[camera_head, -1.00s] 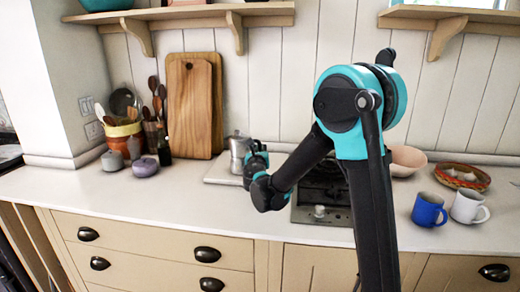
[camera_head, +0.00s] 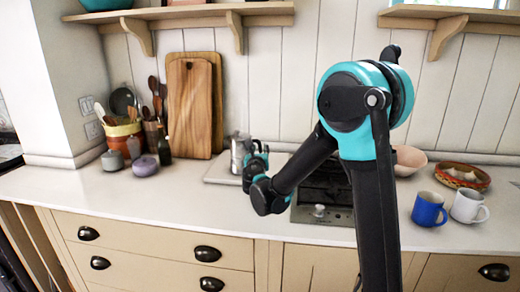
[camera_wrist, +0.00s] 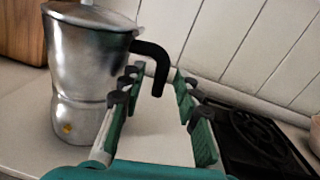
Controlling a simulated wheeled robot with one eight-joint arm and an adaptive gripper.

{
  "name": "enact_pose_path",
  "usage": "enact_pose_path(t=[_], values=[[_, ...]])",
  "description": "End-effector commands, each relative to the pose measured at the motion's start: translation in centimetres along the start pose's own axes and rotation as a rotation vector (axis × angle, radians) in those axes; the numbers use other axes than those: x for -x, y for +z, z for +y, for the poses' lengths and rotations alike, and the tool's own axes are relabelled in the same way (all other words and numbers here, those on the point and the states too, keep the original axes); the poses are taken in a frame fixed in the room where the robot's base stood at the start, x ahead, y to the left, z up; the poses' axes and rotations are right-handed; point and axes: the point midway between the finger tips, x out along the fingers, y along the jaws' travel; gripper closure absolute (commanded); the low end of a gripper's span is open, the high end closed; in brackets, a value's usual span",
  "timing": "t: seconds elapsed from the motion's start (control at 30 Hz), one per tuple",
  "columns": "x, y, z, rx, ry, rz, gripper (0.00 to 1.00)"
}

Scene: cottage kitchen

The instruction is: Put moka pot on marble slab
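The silver moka pot (camera_head: 239,148) stands upright left of the stove, partly covered by my gripper in the head view. In the wrist view the moka pot (camera_wrist: 88,75) fills the left side, with its black handle (camera_wrist: 157,62) pointing right. My gripper (camera_wrist: 157,82) is open, its two green fingers spread on either side of the handle's lower end. I see no finger clamped on the handle. In the head view my gripper (camera_head: 257,158) is at the pot's right side. The pale marble slab (camera_head: 216,174) lies on the counter; the pot appears to stand on it.
The black stove (camera_head: 325,188) is just right of the slab. Cutting boards (camera_head: 192,105) lean on the wall behind. A blue mug (camera_head: 428,209), a white mug (camera_head: 467,206) and a basket (camera_head: 462,177) are at the right. The counter's left front is clear.

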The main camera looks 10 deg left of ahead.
Motion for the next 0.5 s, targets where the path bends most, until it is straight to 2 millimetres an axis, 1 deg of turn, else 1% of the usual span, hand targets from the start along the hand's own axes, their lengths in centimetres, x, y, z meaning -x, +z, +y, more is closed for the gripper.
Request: enact_pose_path(t=[0.03,0.1,0.3,0.4,0.5], values=[[1.1,0.0,0.0,0.000,0.002,0.000,0.68],[2.6,0.0,0.1,0.000,0.003,0.000,0.68],[6.7,0.0,0.0,0.000,0.002,0.000,0.68],[8.2,0.0,0.0,0.000,0.001,0.000,0.68],[9.3,0.0,0.1,0.000,0.002,0.000,0.68]])
